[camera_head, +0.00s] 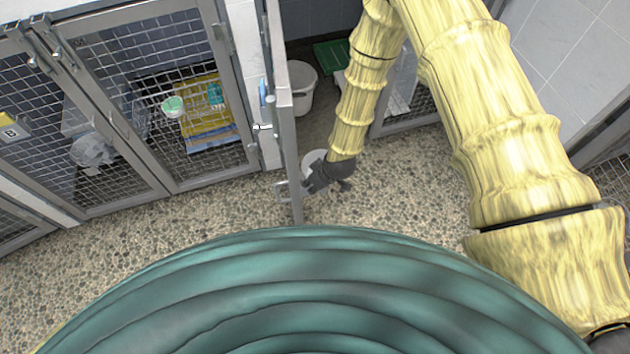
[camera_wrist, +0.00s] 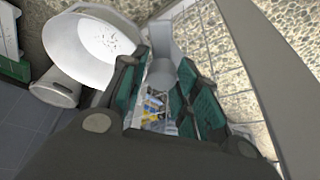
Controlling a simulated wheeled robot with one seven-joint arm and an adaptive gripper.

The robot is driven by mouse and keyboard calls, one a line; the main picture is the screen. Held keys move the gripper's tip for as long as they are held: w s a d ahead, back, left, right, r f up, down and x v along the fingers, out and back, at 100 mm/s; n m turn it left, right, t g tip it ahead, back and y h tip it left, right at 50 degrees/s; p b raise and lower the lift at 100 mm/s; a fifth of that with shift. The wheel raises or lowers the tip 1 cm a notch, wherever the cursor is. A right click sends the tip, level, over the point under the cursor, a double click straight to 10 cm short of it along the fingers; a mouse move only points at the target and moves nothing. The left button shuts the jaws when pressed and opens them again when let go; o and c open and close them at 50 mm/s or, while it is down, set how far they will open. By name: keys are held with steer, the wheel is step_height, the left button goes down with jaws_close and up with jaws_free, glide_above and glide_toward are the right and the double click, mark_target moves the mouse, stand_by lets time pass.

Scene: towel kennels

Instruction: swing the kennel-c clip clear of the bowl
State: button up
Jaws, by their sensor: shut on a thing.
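My gripper (camera_head: 315,183) is beside the open, edge-on kennel door (camera_head: 286,150). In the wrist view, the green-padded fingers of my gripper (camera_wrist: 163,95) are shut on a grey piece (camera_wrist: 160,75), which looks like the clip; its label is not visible. A pale bowl (camera_wrist: 95,48) with dark specks inside is left of the fingers. The bowl (camera_head: 313,157) is partly hidden behind my gripper in the head view. I cannot tell whether the grey piece touches the bowl. The fingers hide part of the grey piece.
A white bucket (camera_head: 300,92) stands inside the open kennel, with a green tray (camera_head: 332,55) behind it. Yellow packaging (camera_head: 208,130) shows through the mesh. The pebbled floor (camera_head: 400,205) is clear.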

steer(key=shift+s, duration=0.3)
steer(key=o, duration=0.9)
steer(key=shift+o, duration=0.2)
steer(key=shift+w, duration=0.15)
